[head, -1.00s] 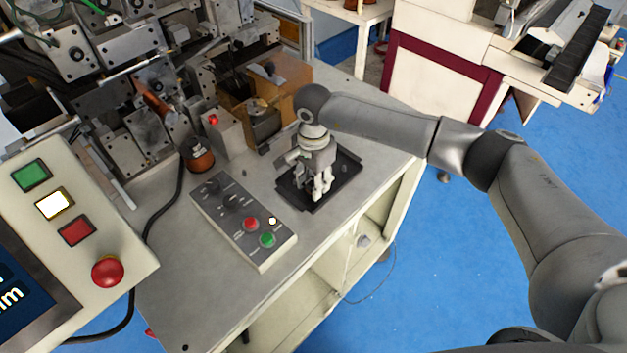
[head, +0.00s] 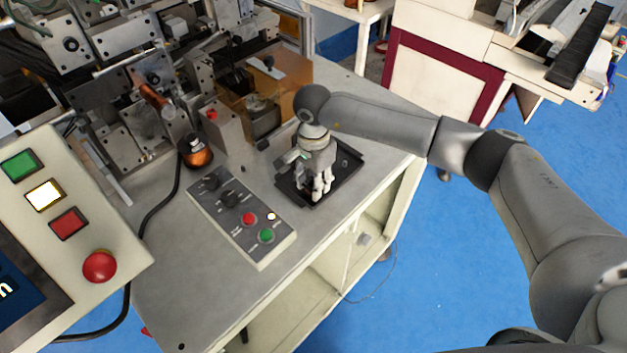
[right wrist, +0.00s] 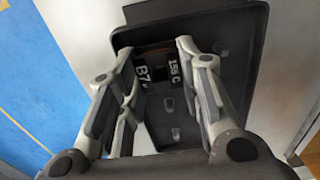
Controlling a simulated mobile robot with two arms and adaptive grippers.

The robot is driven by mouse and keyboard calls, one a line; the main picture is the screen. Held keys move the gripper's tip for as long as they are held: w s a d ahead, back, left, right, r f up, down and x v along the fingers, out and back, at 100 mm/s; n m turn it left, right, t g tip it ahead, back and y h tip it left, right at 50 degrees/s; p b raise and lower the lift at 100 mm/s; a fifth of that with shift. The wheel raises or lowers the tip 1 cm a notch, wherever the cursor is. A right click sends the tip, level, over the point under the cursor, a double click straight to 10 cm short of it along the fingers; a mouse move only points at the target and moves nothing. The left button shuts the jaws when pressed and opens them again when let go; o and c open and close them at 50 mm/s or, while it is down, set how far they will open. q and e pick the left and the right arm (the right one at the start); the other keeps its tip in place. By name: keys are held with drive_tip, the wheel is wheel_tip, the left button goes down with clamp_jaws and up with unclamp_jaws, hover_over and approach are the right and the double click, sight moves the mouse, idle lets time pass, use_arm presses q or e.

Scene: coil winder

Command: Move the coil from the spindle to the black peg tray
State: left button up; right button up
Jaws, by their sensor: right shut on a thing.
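The black peg tray (head: 344,180) lies on the bench top near its right edge. It also shows in the right wrist view (right wrist: 246,40), with several short pegs on its floor. My right gripper (head: 320,190) points down over the tray. In the right wrist view, a dark piece with white lettering (right wrist: 158,66) sits between its fingers (right wrist: 156,52); I take it for the coil, mostly hidden. The gripper is shut on it. I cannot tell whether it touches a peg. The winder's spindle area (head: 155,98) is at upper left. My left gripper is out of view.
A button box (head: 240,220) lies left of the tray. A copper wire spool (head: 196,152) and an amber-covered unit (head: 262,100) stand behind. A control panel with a red knob (head: 99,266) fills the left front. Bare bench lies in front of the tray.

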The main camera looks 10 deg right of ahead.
drive_tip(key=shift+f, duration=0.2)
drive_tip(key=o, duration=1)
drive_tip(key=shift+o, duration=0.2)
wheel_tip(320, 180, up, 12)
drive_tip(key=shift+r, duration=0.1)
